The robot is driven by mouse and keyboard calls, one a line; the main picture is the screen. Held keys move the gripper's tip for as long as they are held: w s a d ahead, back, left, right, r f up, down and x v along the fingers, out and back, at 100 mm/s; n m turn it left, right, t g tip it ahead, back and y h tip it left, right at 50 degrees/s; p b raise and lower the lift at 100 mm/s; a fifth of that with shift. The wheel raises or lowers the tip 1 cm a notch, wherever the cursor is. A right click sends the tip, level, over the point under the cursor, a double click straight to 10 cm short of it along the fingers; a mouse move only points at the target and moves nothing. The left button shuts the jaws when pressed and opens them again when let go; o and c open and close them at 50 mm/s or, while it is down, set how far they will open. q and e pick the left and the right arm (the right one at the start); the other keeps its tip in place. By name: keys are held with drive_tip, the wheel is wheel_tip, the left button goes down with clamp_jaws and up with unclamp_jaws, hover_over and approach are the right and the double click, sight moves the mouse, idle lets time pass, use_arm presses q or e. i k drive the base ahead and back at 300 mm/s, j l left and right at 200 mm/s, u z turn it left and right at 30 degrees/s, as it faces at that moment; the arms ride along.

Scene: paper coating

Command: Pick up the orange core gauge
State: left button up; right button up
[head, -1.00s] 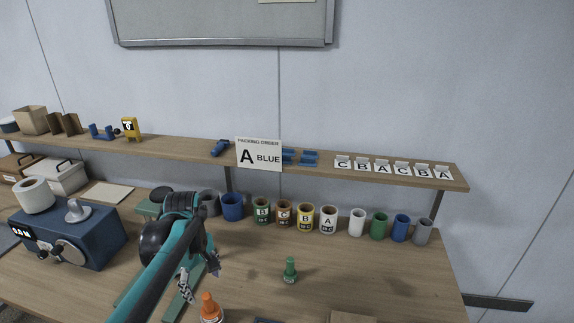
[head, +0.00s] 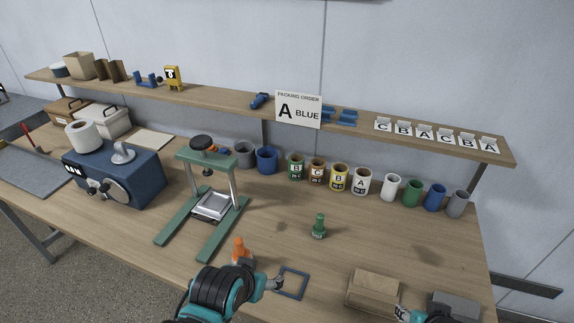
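The orange core gauge (head: 239,245) stands upright on the table, in front of the green press stand. Its lower part is partly hidden by a grey finger of my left gripper. My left gripper (head: 260,274) is just in front and to the right of the gauge, with its fingers spread apart. Whether a finger touches the gauge is unclear. My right gripper (head: 402,314) is at the bottom edge beside a wooden block, only partly in view.
A green gauge (head: 319,227) stands to the right. A dark square frame (head: 292,284) lies flat beside my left gripper. A wooden block (head: 373,289) lies at front right. The green press stand (head: 213,204) is behind the orange gauge. Several cups line the back below the shelf (head: 225,100).

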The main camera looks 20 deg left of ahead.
sight(239, 250)
drive_tip(key=i+j, duration=0.1)
drive_tip(key=j, duration=0.7)
drive_tip(key=j+z, duration=0.15)
drive_tip(key=j, duration=0.65)
drive_tip(key=i, duration=0.05)
